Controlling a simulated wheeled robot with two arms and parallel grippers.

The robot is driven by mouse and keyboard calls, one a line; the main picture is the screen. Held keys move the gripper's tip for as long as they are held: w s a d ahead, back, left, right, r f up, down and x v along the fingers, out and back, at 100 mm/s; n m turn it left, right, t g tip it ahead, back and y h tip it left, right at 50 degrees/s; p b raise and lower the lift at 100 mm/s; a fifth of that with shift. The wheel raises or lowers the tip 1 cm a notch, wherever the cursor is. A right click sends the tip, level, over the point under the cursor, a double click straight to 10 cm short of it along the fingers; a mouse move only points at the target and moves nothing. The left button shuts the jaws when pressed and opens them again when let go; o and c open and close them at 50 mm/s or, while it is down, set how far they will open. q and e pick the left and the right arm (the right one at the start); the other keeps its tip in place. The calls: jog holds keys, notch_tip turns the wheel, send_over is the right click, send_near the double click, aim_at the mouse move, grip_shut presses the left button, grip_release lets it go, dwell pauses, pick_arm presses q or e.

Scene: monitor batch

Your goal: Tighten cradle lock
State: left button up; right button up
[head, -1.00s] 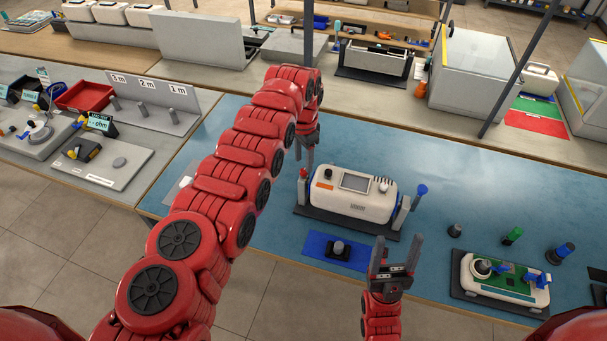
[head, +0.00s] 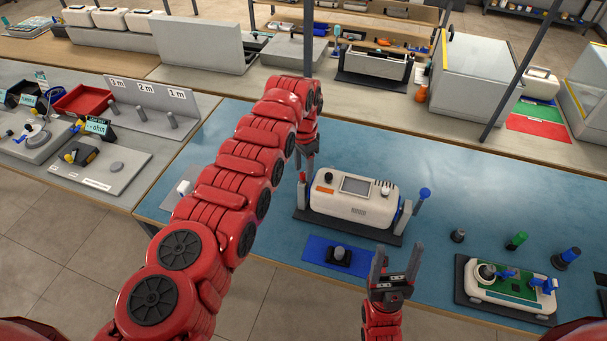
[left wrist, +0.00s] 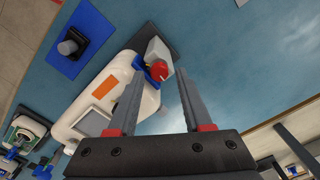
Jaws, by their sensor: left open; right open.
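The white monitor (head: 350,200) sits in a dark cradle with a grey post at each end. My left gripper (head: 304,160) is open and points down at the left post. In the left wrist view the red knob (left wrist: 160,71), with blue beside it, appears between the spread fingertips; contact cannot be told. The monitor (left wrist: 143,108) is partly behind one finger there. My right gripper (head: 396,254) is open and empty in front of the cradle, right of the blue mat (head: 315,250).
A dark knobbed piece (head: 339,254) stands on the mat. A white device with a green board (head: 512,283) lies at the right, with several small posts behind it. The table (head: 450,165) behind the cradle is clear.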

pick_arm(q)
jog(key=shift+r, duration=0.45)
jog(key=shift+s, duration=0.1)
jog(key=shift+f, duration=0.15)
jog(key=shift+f+b, duration=1.15)
jog(key=shift+f, duration=0.05)
